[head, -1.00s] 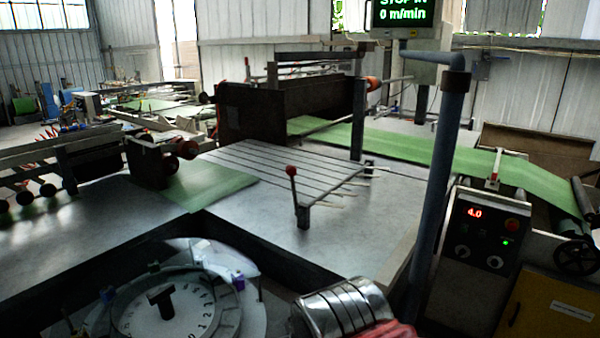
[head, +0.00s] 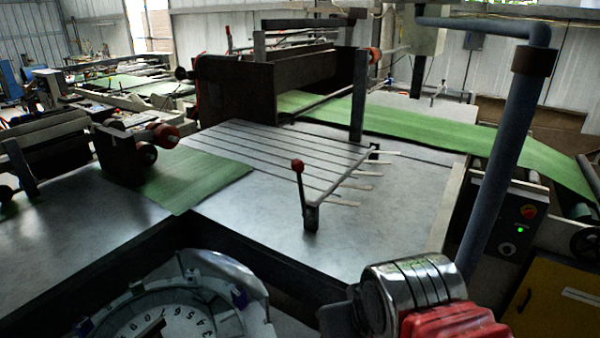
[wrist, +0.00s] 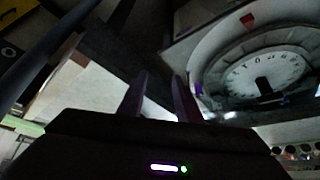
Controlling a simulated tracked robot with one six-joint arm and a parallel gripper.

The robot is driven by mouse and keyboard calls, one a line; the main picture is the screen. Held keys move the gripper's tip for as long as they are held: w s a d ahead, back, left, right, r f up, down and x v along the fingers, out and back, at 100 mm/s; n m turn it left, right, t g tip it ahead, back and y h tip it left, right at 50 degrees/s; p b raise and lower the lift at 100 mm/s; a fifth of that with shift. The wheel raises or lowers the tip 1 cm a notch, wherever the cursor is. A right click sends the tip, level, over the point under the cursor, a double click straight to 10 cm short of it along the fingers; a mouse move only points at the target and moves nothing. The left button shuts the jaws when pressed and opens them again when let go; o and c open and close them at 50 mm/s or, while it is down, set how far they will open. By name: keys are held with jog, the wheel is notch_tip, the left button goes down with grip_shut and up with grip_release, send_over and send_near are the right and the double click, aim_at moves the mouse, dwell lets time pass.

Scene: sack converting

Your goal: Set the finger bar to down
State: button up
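The finger bar (head: 343,185) lies low across the right end of the slotted grey plate, with several thin fingers sticking out to its right. Its hand lever (head: 302,190) stands nearly upright at the near end, topped by a red knob (head: 297,165). In the wrist view my gripper (wrist: 161,88) shows two dark fingers apart with nothing between them. Neither the finger bar nor its lever can be made out in the wrist view. My gripper's fingers cannot be made out in the head view.
A round numbered dial (head: 185,325) is at the lower left, also in the wrist view (wrist: 262,78). A blue-grey post (head: 497,165) stands right of the finger bar. A control box (head: 517,225) is beyond it. The grey deck around the lever is clear.

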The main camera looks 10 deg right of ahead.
jog(key=shift+o, duration=0.4)
jog(key=shift+o, duration=1.4)
jog(key=shift+w+r, duration=0.25)
jog(key=shift+r, duration=0.1)
jog(key=shift+n+y, duration=0.3)
jog(key=shift+n, duration=0.3)
jog(key=w+r, duration=0.9)
jog(key=shift+w+d, duration=0.15)
jog(key=shift+w, duration=0.05)
jog(key=w+r+n, duration=0.1)
jog(key=w+r, duration=0.2)
jog(key=w, duration=0.6)
jog(key=w+d+r+n+g+y, duration=0.1)
jog(key=w+r+n, duration=0.1)
jog(key=w, duration=0.7)
jog(key=w+d+r+n+y, duration=0.1)
jog(key=w+r, duration=0.3)
jog(key=w, duration=0.5)
jog(key=shift+r+n+g, duration=0.15)
jog(key=shift+n+g, duration=0.15)
jog(key=shift+g, duration=0.1)
jog(key=shift+a, duration=0.1)
jog(key=x, duration=1.3)
jog(key=shift+f, duration=0.4)
